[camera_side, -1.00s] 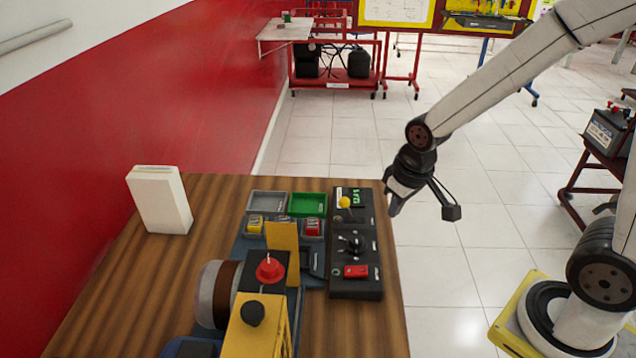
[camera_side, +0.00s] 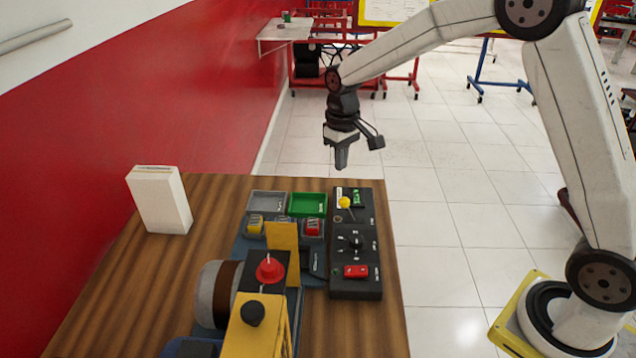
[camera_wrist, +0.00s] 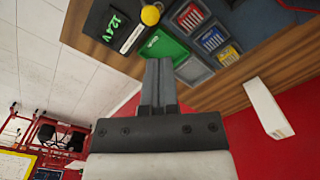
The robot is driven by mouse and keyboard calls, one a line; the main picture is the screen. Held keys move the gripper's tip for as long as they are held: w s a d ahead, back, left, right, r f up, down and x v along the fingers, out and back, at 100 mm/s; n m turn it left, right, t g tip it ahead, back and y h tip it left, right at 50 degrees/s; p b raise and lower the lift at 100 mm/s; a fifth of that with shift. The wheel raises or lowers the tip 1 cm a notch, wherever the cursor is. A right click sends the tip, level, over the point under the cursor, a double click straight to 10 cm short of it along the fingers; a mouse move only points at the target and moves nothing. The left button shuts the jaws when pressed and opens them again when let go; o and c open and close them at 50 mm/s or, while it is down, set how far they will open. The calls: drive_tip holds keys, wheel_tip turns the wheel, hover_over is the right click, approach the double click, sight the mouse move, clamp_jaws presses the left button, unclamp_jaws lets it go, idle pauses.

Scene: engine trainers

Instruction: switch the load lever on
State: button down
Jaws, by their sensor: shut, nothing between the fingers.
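The load lever, a stick with a yellow ball knob (camera_side: 344,202), stands at the far end of the black control panel (camera_side: 342,262), beside a small green display (camera_side: 358,196). The knob also shows at the top of the wrist view (camera_wrist: 150,15), next to the display reading 12.4V (camera_wrist: 112,25). My gripper (camera_side: 341,166) is shut and empty. It hangs pointing down above the far edge of the table, beyond and above the lever, apart from it. In the wrist view the closed fingers (camera_wrist: 158,62) show in the middle.
The engine with a red cap (camera_side: 270,268) stands front left. A white box (camera_side: 160,200) stands further left.

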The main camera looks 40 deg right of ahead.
sight(347, 208)
drive_tip(key=w+d+g, duration=0.1)
drive_tip(key=w+g, duration=0.1)
drive_tip(key=w, duration=0.6)
drive_tip(key=shift+w+f, duration=0.15)
drive_tip(key=shift+w, duration=0.1)
idle(0.4)
drive_tip(key=shift+s+f, duration=1)
drive_tip(key=shift+f, duration=0.65)
drive_tip(key=shift+s+f, duration=0.95)
drive_tip(key=shift+f, duration=0.75)
drive_tip(key=shift+s+f, duration=1)
drive_tip(key=shift+f, duration=0.65)
